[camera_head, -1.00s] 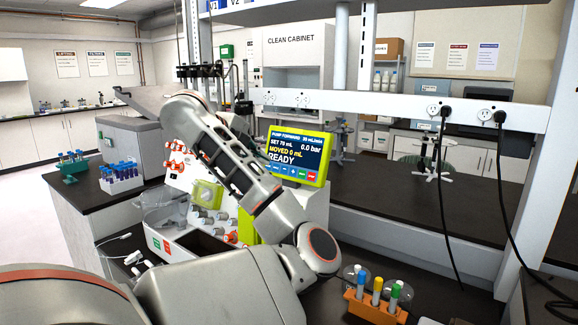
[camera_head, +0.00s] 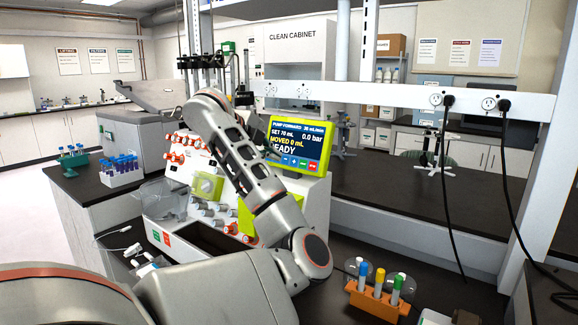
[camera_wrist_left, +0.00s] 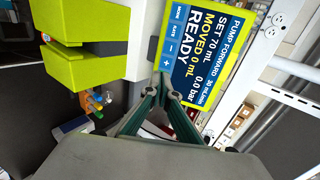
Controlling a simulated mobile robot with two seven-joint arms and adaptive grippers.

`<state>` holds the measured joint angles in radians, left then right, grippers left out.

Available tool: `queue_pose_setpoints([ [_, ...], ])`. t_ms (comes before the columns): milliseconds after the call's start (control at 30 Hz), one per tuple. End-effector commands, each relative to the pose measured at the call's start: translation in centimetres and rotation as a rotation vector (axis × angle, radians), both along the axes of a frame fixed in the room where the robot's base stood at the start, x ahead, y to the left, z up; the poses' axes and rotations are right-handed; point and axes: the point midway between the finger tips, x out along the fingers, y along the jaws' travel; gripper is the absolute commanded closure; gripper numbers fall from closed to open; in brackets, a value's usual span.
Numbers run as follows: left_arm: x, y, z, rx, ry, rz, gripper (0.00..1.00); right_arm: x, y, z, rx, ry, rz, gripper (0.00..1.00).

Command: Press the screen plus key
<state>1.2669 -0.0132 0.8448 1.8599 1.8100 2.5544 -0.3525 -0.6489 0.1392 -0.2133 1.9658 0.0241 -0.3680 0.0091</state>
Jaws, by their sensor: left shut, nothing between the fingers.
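The pump screen (camera_head: 298,146) is a blue display in a yellow-green frame, reading SET 70 mL, MOVED 0 mL and READY. Its plus key (camera_head: 294,161) is a small blue key in the bottom row. In the left wrist view the screen (camera_wrist_left: 203,55) appears turned on its side, and the plus key (camera_wrist_left: 166,63) shows just above my fingertips. My left gripper (camera_wrist_left: 163,77) is shut and empty, its tips close to that key. Contact cannot be told. The tips seem to cover the keys beyond the plus key. In the head view my arm hides part of the pump. My right gripper is not in view.
The pump body (camera_head: 318,205) carries knobs and valves below the screen. An orange rack (camera_head: 374,303) with capped tubes stands at the front right. Cables (camera_head: 448,190) hang from the white shelf rail (camera_head: 400,97). The dark bench (camera_head: 420,198) behind is mostly clear.

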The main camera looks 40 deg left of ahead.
Motion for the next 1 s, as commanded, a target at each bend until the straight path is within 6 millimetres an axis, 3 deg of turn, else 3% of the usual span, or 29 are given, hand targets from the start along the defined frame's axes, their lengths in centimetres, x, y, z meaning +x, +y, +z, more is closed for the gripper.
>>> queue_pose_setpoints([
  [267,3.8,0.3,-2.6,-0.002,-0.001,-0.002,1.00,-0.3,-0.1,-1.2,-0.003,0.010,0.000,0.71],
  [500,6.5,0.6,-3.2,0.000,-0.001,-0.002,1.00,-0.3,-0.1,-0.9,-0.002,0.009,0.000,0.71],
  [1000,7.3,0.8,-3.5,-0.001,-0.002,0.000,1.00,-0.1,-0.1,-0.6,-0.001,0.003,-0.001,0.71],
])
